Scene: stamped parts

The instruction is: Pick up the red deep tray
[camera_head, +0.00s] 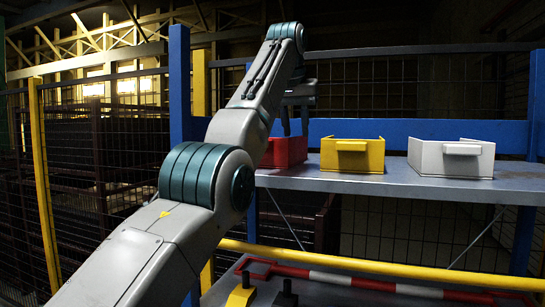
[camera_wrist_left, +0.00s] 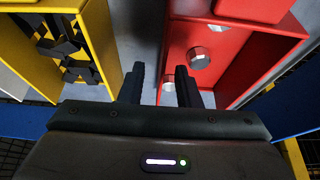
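The red deep tray (camera_head: 287,152) stands on the grey shelf, partly hidden behind my left arm in the head view. In the left wrist view the red tray (camera_wrist_left: 238,62) fills the right half, with a few round grey metal parts in it. My left gripper (camera_head: 294,124) points down at the red tray. In the left wrist view the left gripper's fingers (camera_wrist_left: 160,88) are apart, with the tray's near side wall showing between them. One finger is over the shelf gap, the other over the tray's inside. Contact cannot be told. My right gripper is not in view.
A yellow tray (camera_head: 340,160) with black parts stands right of the red one, a small gap between them. A white tray (camera_head: 450,160) stands further right on the shelf (camera_head: 395,182). A blue beam (camera_head: 400,130) runs behind. A red-and-white bar (camera_head: 370,284) lies below.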

